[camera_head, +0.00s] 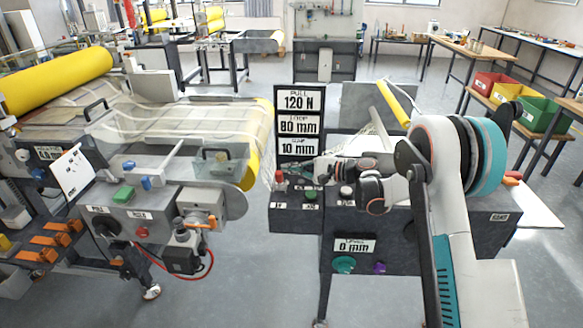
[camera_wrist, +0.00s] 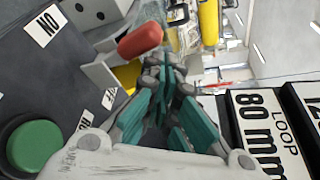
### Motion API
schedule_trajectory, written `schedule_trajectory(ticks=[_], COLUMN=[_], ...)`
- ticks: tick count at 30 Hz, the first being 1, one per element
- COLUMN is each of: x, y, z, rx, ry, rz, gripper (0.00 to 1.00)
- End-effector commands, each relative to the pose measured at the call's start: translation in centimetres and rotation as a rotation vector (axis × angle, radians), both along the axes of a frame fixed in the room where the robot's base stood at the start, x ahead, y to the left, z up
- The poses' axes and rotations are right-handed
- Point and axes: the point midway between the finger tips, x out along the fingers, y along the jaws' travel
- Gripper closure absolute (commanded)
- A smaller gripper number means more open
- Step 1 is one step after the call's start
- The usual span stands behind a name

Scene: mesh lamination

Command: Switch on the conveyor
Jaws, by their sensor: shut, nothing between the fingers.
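A small dark control box (camera_head: 294,215) stands in the middle of the head view. On it are a red-capped lever (camera_head: 279,178) at the left, a green button (camera_head: 310,195) and a pale button (camera_head: 346,191). In the wrist view the red lever (camera_wrist: 140,40) leans at the top centre, with an "ON" label (camera_wrist: 42,26) to its left and the green button (camera_wrist: 35,145) at lower left. My gripper (camera_wrist: 165,72) is shut and empty, its fingertips close beside the red lever. Whether they touch it I cannot tell. It also shows in the head view (camera_head: 292,167), above the box.
A sign board (camera_head: 299,103) reading 120 N, 80 mm and 10 mm rises behind the box, close to my gripper. The laminating machine (camera_head: 120,165) with its yellow roller fills the left. A turquoise knob (camera_head: 344,264) and purple knob (camera_head: 379,268) sit lower on the cabinet.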

Motion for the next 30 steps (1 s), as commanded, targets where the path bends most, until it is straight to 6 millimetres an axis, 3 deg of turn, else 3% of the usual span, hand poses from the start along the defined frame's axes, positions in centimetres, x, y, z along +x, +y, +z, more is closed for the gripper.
schedule_trajectory(ticks=[12, 30], x=[-2.0, -2.3], y=[0.1, 0.1], z=[-0.1, -0.1], rx=[0.000, 0.000], ry=[0.000, 0.000], rz=[0.000, 0.001], gripper=[1.00, 1.00])
